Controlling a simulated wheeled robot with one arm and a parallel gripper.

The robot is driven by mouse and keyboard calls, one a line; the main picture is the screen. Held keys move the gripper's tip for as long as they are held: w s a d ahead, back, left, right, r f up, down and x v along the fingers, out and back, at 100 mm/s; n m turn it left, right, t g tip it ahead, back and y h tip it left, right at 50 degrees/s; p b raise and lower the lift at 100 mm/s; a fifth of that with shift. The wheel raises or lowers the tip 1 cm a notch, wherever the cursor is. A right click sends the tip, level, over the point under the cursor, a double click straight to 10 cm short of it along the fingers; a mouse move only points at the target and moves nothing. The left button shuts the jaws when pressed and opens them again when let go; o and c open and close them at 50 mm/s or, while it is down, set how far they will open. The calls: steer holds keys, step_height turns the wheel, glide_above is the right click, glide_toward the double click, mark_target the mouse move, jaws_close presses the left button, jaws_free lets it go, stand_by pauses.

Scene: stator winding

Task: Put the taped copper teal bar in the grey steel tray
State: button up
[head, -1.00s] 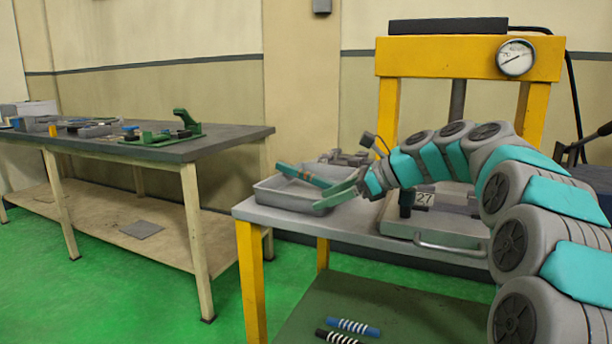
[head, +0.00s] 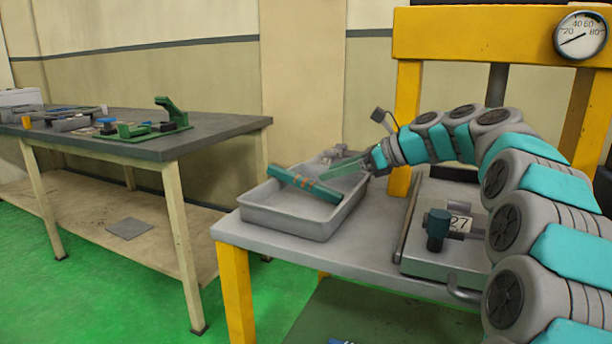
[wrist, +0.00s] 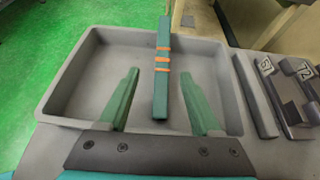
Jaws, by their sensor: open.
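The teal bar (head: 305,184) with copper-orange tape bands is at the grey steel tray (head: 286,226). In the wrist view the bar (wrist: 161,92) points away from me, its far end crossing over the tray's far rim (wrist: 105,34) and its near end over the tray floor. It looks propped at a tilt; I cannot tell exactly where it touches. My gripper (wrist: 160,74) is open, with one green finger on each side of the bar and a visible gap to both. In the head view my gripper (head: 330,174) reaches over the tray from the right.
The tray stands on a grey table (head: 350,246) with yellow legs. Grey metal parts (wrist: 285,90) lie right of the tray in the wrist view. A press (head: 408,110) with a gauge stands at the right. A workbench (head: 150,148) with tools is at the left.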

mark_target(307, 179)
steer(key=shift+w+x, duration=0.15)
steer(key=shift+x, duration=0.45)
steer(key=shift+w+x, duration=0.15)
steer(key=shift+x, duration=0.45)
steer(key=shift+w+x, duration=0.15)
steer(key=shift+x, duration=1.2)
steer(key=shift+w+x, duration=0.15)
steer(key=shift+x, duration=1.15)
steer(key=shift+d, duration=0.1)
jaws_close()
